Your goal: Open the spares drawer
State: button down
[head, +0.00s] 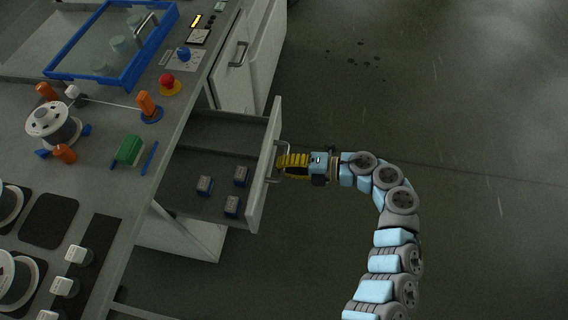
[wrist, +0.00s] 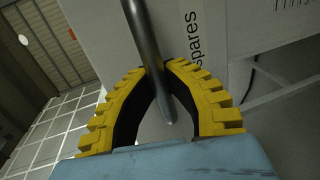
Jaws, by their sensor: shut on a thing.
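The spares drawer (head: 262,170) stands pulled out from the bench in the head view, its inside showing. Several small grey-blue blocks lie on its floor. Its front, with the word "spares", fills much of the wrist view (wrist: 225,35). The metal bar handle (wrist: 143,40) runs between my gripper's yellow fingers in the wrist view. My gripper (head: 283,165) is at the handle on the outer side of the drawer front, shut on the handle. In the head view the fingers partly cover the handle.
A closed cabinet door with a handle (head: 238,54) is beyond the drawer. The bench top carries a blue-framed glass lid (head: 75,75), a red button (head: 167,81), a wire spool (head: 52,124) and a green block (head: 129,150). The floor (head: 470,130) to the right is clear, with dark spots farther back.

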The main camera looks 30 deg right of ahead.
jog(key=c, duration=1)
grip_release()
jog(key=shift+w, duration=0.1)
jog(key=shift+c, duration=0.2)
jog(key=v, duration=1.2)
